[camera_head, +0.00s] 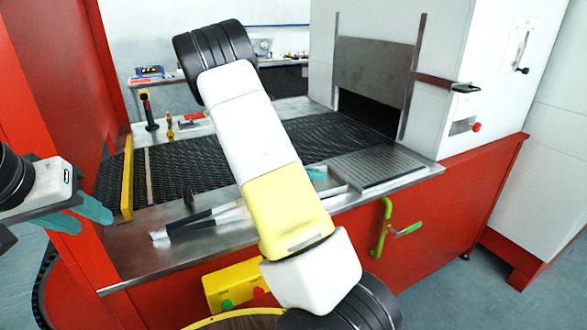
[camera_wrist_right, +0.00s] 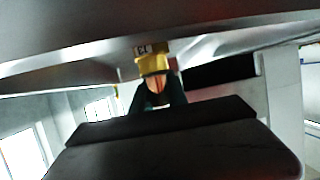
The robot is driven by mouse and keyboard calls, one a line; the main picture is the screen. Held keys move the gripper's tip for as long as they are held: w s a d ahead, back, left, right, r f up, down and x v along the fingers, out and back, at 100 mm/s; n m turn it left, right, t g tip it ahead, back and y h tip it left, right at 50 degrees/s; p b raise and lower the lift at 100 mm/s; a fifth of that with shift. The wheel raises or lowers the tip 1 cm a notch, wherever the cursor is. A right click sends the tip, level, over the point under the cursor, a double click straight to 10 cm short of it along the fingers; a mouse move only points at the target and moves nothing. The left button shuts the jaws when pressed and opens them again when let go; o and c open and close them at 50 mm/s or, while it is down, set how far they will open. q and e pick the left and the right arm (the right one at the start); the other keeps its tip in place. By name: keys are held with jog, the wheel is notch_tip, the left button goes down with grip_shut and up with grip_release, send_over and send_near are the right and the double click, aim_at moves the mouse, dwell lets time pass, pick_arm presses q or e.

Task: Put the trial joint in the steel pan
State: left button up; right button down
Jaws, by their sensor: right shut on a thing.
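My right gripper (camera_wrist_right: 158,98) has dark fingers closed on a small yellow piece (camera_wrist_right: 153,64) with a white label and reddish strips, which looks like the trial joint. In the head view my right arm hides most of this gripper; a bit of teal finger (camera_head: 316,173) shows beside the arm, above the steel ledge. The piece itself is hidden there. I cannot identify the steel pan for certain; a ridged steel plate (camera_head: 376,171) lies just right of the finger. My left gripper (camera_head: 90,222) is at the far left, its teal fingers apart and empty.
A black mesh belt (camera_head: 180,165) runs into the white furnace opening (camera_head: 366,112). Long dark and white tools (camera_head: 200,222) lie on the front ledge. A yellow bar (camera_head: 128,178) crosses the belt at left. A green handle (camera_head: 383,228) sticks out from the red front.

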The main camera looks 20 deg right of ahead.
jog(key=c, duration=1.3)
grip_release()
